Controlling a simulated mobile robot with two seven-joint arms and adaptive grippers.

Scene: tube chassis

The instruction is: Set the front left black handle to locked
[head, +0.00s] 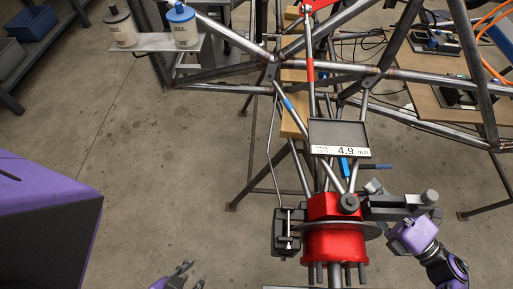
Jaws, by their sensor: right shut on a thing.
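A red hub (335,212) with a grey disc stands at the lower middle, on the tube chassis. A black bar-shaped handle (385,208) sticks out to the right of the hub. My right gripper (398,222), on a purple wrist, is at this black handle and shut on it; its fingers are mostly hidden. Another black clamp-like part (286,232) sits left of the hub. Whether the handle is locked cannot be told. My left gripper (186,277) is at the bottom edge, open and empty, apart from the hub, over the floor.
A grey display panel (338,133) reading 4.9 mm is above the hub. Steel tubes (225,76) fill the top. Two bottles (183,27) stand on a tray at upper left.

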